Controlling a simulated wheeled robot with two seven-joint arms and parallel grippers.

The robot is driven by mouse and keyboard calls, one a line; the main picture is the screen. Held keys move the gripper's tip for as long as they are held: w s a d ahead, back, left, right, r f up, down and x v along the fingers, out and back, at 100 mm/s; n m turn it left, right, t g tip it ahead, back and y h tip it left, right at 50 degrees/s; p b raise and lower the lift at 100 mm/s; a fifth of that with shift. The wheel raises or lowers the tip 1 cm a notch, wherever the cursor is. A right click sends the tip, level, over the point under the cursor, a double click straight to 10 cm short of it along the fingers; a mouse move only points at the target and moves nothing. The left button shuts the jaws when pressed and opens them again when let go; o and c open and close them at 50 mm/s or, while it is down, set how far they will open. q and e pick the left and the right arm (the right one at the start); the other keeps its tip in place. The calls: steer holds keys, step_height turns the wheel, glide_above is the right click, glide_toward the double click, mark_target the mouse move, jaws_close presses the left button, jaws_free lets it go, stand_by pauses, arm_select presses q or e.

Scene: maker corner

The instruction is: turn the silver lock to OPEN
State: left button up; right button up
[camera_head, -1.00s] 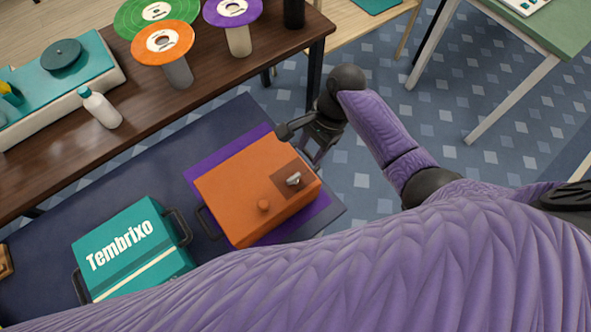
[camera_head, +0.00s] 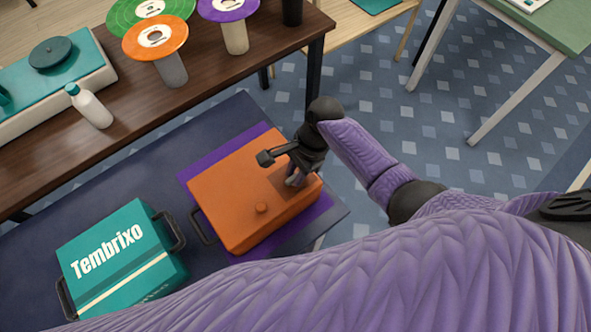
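The orange box (camera_head: 235,192) lies on a purple mat (camera_head: 330,203) on the dark table. Its lid has a brown plate (camera_head: 311,184) at the right end with the silver lock (camera_head: 295,180) on it. My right gripper (camera_head: 296,173) is over the plate, right at the lock, and covers part of it. Whether its fingers touch or grip the lock is too small to tell. Any lettering around the lock cannot be read. My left gripper is not in view.
A teal Tembrixo case (camera_head: 125,255) lies to the left. The brown table (camera_head: 210,80) behind holds a white bottle (camera_head: 90,106) and disc-topped stands. Patterned floor (camera_head: 390,100) lies to the right.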

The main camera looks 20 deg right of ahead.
jaws_close()
steer(key=n+g, duration=0.1)
steer(key=n, duration=0.2)
steer(key=shift+w+a+r+p, duration=0.1)
steer(key=shift+p, duration=0.25)
steer(key=n+g+h, duration=0.1)
steer(key=n, duration=0.2)
steer(key=shift+w+n, duration=0.1)
steer(key=shift+n, duration=0.3)
steer(key=n+h, duration=0.1)
steer(key=n, duration=0.1)
steer(key=n+h, duration=0.1)
steer(key=n, duration=0.1)
steer(key=n+g, duration=0.1)
steer(key=n, duration=0.1)
steer(key=shift+a+h, duration=0.25)
steer(key=shift+h, duration=0.15)
steer(key=n+h, duration=0.1)
steer(key=n, duration=0.4)
steer(key=shift+a+h, duration=0.15)
steer(key=shift+h, duration=0.25)
